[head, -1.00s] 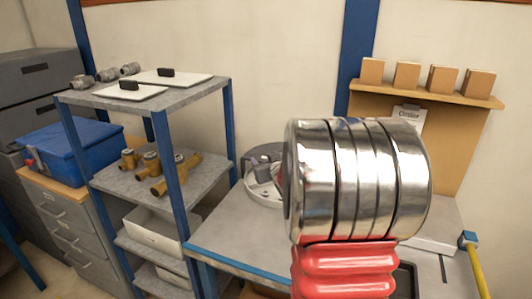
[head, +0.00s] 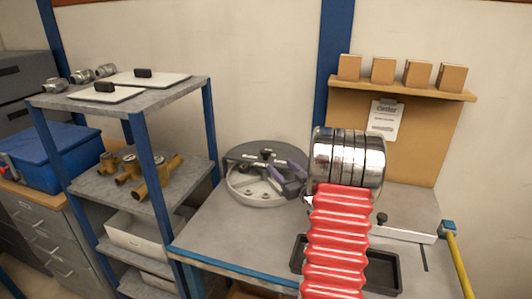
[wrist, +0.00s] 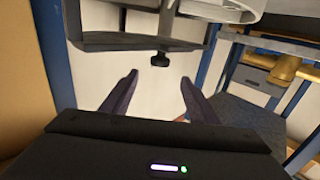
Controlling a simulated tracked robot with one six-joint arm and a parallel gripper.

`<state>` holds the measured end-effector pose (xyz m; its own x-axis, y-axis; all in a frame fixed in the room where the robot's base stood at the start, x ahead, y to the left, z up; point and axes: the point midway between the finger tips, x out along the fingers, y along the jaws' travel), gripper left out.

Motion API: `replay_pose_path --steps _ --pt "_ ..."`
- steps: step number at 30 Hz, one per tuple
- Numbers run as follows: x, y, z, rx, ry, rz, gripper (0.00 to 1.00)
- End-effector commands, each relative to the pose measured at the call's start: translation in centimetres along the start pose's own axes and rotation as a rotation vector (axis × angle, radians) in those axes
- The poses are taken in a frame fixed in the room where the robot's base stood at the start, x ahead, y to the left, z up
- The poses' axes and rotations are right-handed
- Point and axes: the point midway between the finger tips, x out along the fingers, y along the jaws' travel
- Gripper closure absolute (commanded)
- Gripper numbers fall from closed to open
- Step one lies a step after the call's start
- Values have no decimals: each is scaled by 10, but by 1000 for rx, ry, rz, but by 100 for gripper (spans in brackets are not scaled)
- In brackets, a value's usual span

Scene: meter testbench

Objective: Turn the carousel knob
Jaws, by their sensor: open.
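The carousel (head: 236,187) is a round, pale-rimmed drum with a dark grey cover on the table. Its black knob (head: 267,153) stands on the cover. In the wrist view, which looks upside down, the knob (wrist: 160,59) hangs from the dark cover (wrist: 105,42), roughly centred between my fingers and beyond their tips. My gripper (head: 284,180) is at the carousel's right side, with dark purple fingers, partly hidden behind my arm. In the wrist view my gripper (wrist: 160,77) is open and empty, apart from the knob.
A blue-posted shelf (head: 185,100) with brass meters (head: 150,178) stands left of the table. A black tray (head: 385,275) lies on the table behind my red arm sleeve. A small black knob on a pale bar (head: 405,233) is to the right. Bare tabletop (head: 215,235) shows front left.

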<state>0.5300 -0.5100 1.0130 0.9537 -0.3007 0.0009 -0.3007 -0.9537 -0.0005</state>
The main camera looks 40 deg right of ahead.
Motion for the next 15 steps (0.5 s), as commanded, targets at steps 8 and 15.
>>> replay_pose_path --steps 8,15 --pt "10 -1 0 -1 -1 -1 46" --pt "42 -1 0 -2 -1 -1 46"
